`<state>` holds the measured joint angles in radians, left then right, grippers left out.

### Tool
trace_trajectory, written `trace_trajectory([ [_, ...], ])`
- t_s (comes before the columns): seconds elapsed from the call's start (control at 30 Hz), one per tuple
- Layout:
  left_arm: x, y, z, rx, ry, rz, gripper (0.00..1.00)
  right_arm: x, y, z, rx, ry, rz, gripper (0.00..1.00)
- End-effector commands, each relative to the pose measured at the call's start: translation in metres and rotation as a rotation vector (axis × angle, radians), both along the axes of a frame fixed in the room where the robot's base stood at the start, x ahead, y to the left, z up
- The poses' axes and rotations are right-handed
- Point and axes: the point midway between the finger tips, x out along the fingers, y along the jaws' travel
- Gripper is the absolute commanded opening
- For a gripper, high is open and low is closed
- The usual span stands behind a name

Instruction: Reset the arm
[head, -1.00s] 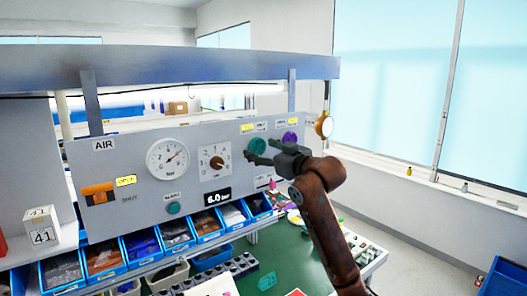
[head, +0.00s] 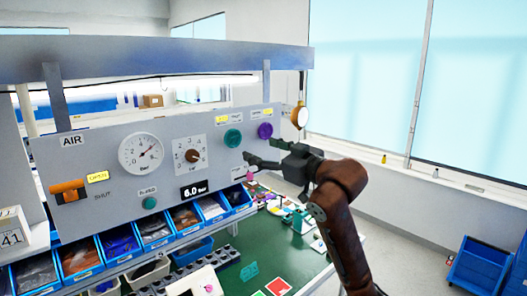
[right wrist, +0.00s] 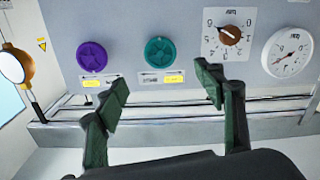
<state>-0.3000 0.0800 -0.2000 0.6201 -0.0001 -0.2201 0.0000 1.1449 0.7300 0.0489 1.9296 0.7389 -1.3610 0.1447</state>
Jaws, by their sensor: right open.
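My right gripper (head: 262,157) is open and empty in front of the lower right part of the grey air panel (head: 110,190). In the right wrist view its two dark green fingers (right wrist: 158,95) are spread wide, with nothing between them. The teal knob (head: 233,138) and purple knob (head: 265,130) are on the panel above the gripper, apart from it. The rotary switch with a brown knob (head: 193,156) sits left of them on a numbered plate; it also shows in the right wrist view (right wrist: 229,35). My left gripper is not in view.
Blue bins (head: 120,243) with parts line the shelf below the panel. A green work mat (head: 240,265) with cards lies below. A round gauge (head: 141,152), an orange lever (head: 68,192) and a 6.0 bar display (head: 194,189) are on the panel.

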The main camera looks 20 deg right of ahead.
Motion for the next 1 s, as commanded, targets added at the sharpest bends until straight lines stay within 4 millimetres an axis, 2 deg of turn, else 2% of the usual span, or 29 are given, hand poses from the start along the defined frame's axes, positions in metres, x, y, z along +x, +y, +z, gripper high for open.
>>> trace_trajectory([
  [0.33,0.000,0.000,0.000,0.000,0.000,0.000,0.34,0.001,0.000,0.000,0.001,0.000,0.000,0.63],
  [0.47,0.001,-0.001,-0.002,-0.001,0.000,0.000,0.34,0.013,-0.004,-0.018,0.010,0.022,-0.008,0.63],
  [0.57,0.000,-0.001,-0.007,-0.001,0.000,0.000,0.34,0.038,-0.014,-0.058,0.031,0.070,-0.026,0.63],
  [0.67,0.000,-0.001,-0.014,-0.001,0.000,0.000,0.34,0.071,-0.029,-0.117,0.059,0.131,-0.057,0.63],
  [0.8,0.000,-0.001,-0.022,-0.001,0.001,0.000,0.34,0.110,-0.051,-0.210,0.088,0.221,-0.106,0.63],
  [0.97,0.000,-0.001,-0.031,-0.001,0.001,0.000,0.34,0.139,-0.075,-0.321,0.108,0.318,-0.165,0.63],
  [1.0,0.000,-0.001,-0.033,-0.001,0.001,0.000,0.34,0.144,-0.081,-0.350,0.112,0.343,-0.179,0.63],
])
